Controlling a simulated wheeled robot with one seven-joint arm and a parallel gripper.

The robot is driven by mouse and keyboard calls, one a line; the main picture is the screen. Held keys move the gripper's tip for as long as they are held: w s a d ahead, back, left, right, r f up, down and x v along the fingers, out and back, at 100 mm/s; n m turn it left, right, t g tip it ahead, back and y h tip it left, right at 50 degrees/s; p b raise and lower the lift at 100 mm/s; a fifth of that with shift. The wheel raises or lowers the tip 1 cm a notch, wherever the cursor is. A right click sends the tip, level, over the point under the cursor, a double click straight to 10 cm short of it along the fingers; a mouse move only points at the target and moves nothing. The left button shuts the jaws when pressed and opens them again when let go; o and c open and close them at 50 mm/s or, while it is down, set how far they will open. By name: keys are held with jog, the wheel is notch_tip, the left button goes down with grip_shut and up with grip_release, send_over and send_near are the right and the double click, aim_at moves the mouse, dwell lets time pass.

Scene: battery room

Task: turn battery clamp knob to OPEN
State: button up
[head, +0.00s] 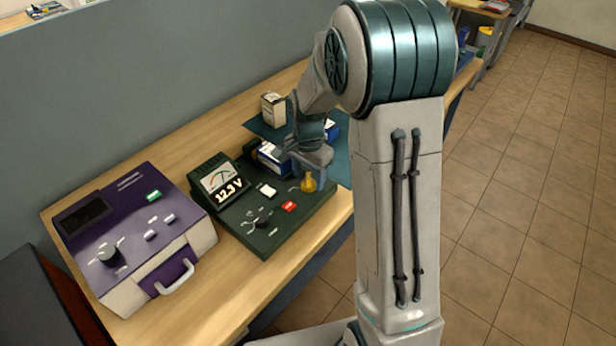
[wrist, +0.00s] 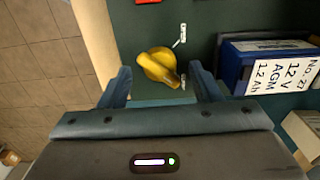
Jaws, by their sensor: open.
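The yellow clamp knob (head: 309,184) sits near the right end of the dark green tester panel (head: 267,240). In the wrist view the knob (wrist: 158,66) has a round base and a handle pointing to the lower right. White marks lie beside it; their wording is too small to read. My gripper (wrist: 160,88) is open, with one finger on each side of the knob's handle and no clear contact. In the head view my gripper (head: 305,160) is just above and behind the knob. A blue battery (wrist: 262,65) labelled 12 V AGM stands right of the knob in the wrist view.
The tester's meter (head: 222,183) reads 12.3 V. A red button (head: 289,206) is on its panel. A purple instrument case (head: 130,235) stands at left on the wooden bench (head: 235,302). A small box (head: 273,109) stands behind my gripper. Tiled floor lies right of the bench.

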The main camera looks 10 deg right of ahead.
jog(key=shift+f, duration=0.8)
jog(key=c, duration=1)
